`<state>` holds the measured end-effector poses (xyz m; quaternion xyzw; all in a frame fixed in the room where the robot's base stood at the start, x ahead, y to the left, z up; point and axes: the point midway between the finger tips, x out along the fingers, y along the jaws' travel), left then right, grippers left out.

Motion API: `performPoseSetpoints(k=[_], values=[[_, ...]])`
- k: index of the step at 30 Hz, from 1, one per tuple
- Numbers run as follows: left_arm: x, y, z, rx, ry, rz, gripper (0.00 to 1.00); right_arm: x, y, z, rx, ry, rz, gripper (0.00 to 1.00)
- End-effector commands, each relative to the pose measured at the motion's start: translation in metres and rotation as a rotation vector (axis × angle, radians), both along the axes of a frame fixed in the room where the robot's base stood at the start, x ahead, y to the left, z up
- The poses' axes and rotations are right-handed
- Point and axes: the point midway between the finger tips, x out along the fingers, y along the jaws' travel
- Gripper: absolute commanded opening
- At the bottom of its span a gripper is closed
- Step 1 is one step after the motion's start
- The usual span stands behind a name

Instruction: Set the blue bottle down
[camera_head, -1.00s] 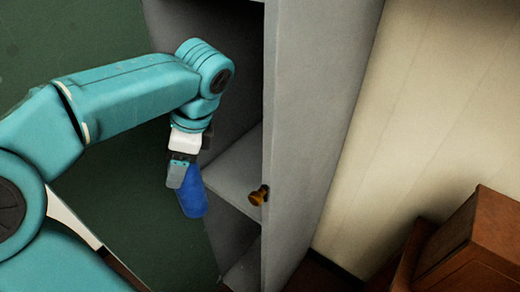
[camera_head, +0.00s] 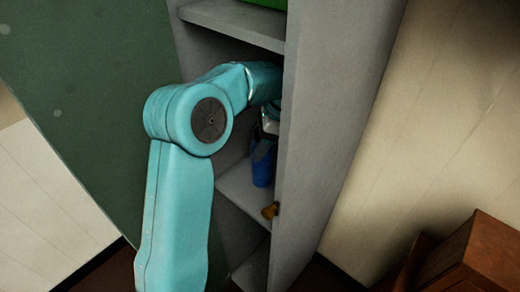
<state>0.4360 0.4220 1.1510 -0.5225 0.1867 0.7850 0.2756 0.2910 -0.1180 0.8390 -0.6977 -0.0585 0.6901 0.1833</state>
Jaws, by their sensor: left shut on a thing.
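The blue bottle (camera_head: 263,165) is inside the grey shelf unit, above or on the middle shelf (camera_head: 243,189). Its upper part is hidden behind my gripper and the unit's side wall. I cannot tell whether its base touches the shelf. My left gripper (camera_head: 268,128) is shut on the bottle, and its fingers are mostly hidden by my arm and the wall. My right gripper is not in view.
The unit's right side wall (camera_head: 335,120) stands close beside the bottle. A brown knob-like object (camera_head: 270,211) is at the shelf's front edge. A green thing (camera_head: 268,3) is on the upper shelf (camera_head: 235,22). A brown wooden box (camera_head: 480,255) stands at lower right.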

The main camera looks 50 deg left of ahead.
Motion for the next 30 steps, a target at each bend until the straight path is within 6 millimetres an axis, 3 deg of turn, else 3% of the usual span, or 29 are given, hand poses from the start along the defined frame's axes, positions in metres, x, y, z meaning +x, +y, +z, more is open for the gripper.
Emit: performPoseSetpoints(k=[10, 23, 24, 25, 26, 30], values=[[0.002, 0.000, -0.039, 0.000, 0.000, -0.001, 0.00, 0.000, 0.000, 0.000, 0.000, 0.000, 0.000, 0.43], [0.004, 0.000, -0.046, 0.001, -0.003, -0.001, 0.00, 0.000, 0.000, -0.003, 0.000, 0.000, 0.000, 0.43], [0.004, 0.000, -0.045, 0.001, -0.002, -0.002, 0.77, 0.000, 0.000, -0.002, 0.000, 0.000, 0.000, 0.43], [0.004, 0.000, -0.045, 0.001, -0.002, -0.002, 0.86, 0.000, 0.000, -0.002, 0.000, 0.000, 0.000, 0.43], [0.004, 0.000, -0.045, 0.001, -0.002, -0.002, 0.89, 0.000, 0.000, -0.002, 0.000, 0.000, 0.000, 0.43], [0.004, 0.000, -0.045, 0.001, -0.002, -0.002, 0.89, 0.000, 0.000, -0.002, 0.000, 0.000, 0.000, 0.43]])
